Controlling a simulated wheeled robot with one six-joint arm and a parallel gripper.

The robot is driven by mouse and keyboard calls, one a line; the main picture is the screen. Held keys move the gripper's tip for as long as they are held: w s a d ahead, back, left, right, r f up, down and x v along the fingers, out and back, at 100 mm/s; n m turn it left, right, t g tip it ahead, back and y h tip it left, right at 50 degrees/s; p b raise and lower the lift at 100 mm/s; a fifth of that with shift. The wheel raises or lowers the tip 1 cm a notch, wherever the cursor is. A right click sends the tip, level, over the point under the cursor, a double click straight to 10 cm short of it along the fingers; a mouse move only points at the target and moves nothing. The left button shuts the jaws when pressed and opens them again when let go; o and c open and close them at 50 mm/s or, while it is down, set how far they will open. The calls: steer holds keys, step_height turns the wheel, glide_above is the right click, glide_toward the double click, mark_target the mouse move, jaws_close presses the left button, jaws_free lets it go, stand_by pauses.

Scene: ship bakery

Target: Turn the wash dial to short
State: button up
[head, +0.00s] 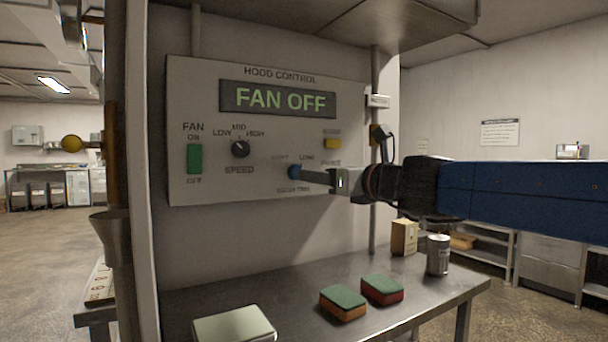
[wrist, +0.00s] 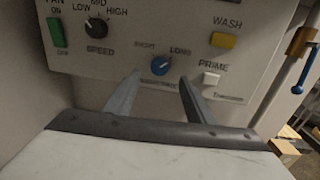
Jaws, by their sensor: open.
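The wash dial is a round blue knob (wrist: 160,66) low on the hood control panel, between the labels SHORT and LONG in the wrist view.
The panel (head: 210,100) also bears a FAN OFF display (head: 280,99), green fan switch (head: 194,159), black speed knob (head: 240,149), yellow WASH button (wrist: 223,40) and white PRIME button (wrist: 210,78). Below, a steel table (head: 300,285) holds sponges (head: 343,303) and a can (head: 438,254).

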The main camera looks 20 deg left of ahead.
steer(key=x, duration=0.7)
steer(key=shift+c, duration=0.6)
steer(key=c, duration=0.9)
